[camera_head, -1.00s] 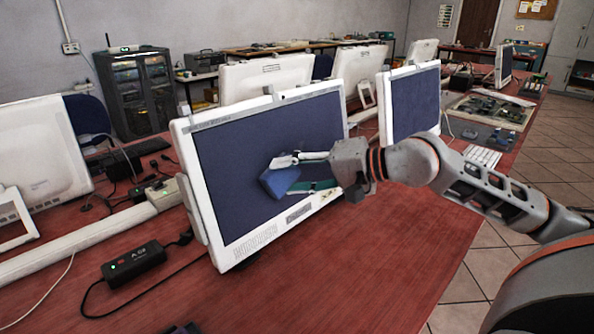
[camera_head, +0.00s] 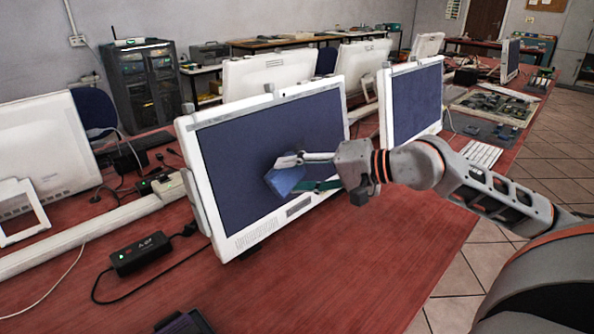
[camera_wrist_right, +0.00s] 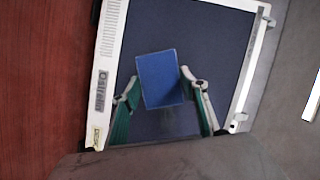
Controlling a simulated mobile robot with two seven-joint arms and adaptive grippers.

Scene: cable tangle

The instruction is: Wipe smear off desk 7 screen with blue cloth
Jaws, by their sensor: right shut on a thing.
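The blue cloth (camera_head: 285,180) is a folded pad in front of the dark screen of the nearest white monitor (camera_head: 243,140). My right gripper (camera_head: 290,172) is shut on it, with one finger on each side. The right wrist view shows the cloth (camera_wrist_right: 160,78) between the two fingers, over the dark screen (camera_wrist_right: 205,45). I cannot tell whether the cloth touches the glass. A faint greyish patch shows on the screen just below the cloth in the wrist view, too dim to be sure it is the smear. My left gripper is not in view.
A black power adapter (camera_head: 141,253) with a cable lies left of the monitor. A white cable duct (camera_head: 90,232) runs behind it.

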